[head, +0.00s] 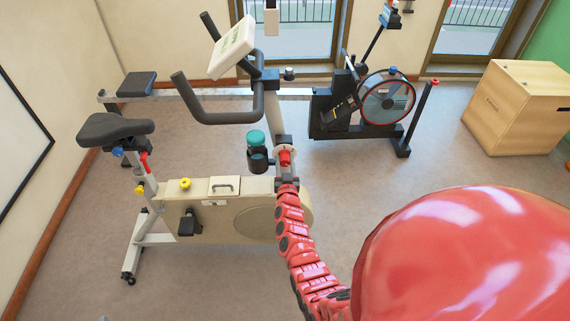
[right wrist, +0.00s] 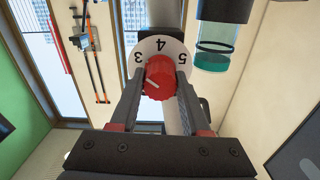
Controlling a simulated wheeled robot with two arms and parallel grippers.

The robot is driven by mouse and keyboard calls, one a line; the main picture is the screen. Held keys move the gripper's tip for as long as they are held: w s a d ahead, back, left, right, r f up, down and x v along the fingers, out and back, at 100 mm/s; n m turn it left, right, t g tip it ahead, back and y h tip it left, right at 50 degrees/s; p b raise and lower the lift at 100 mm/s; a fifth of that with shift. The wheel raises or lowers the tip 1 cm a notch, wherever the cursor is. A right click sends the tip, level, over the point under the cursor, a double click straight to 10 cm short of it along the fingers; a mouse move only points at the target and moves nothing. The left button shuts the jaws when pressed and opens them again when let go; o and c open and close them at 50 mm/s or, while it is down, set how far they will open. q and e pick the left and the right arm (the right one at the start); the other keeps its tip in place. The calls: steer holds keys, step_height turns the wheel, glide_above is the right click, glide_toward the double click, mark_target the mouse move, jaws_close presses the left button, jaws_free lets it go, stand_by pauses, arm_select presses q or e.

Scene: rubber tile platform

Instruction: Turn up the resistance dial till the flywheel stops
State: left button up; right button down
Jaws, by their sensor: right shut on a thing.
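The resistance dial (right wrist: 160,78) is a red knob on a white plate (right wrist: 160,48) marked 3, 4 and 5, seen upside down in the right wrist view. Its white pointer line lies to the left, below the 3; other marks are hidden. My right gripper (right wrist: 158,86) is shut on the knob, one finger on each side. In the head view the dial (head: 285,157) sits on the exercise bike's front post, with my right gripper (head: 287,180) just below it. The bike's round front housing (head: 305,212) is partly behind my arm; I cannot tell whether anything turns. My left gripper is out of view.
A teal-lidded bottle (head: 257,139) is close beside the dial. The bike's handlebar (head: 210,116) and console (head: 232,46) rise above it. A rowing machine (head: 388,98) with a round wheel stands behind, and a wooden box (head: 522,105) at the right. The floor between is clear.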

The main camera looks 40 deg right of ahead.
steer(key=m+b, duration=0.3)
steer(key=m, duration=0.2)
steer(key=shift+f, duration=0.2)
steer(key=m+b, duration=0.1)
steer(key=m, duration=0.2)
steer(key=shift+r+b, duration=0.1)
steer(key=shift+b, duration=0.3)
steer(key=shift+r+m+b, duration=0.1)
steer(key=shift+m+b, duration=0.35)
steer(key=shift+m, duration=0.65)
steer(key=shift+c, duration=1.9)
jaws_free()
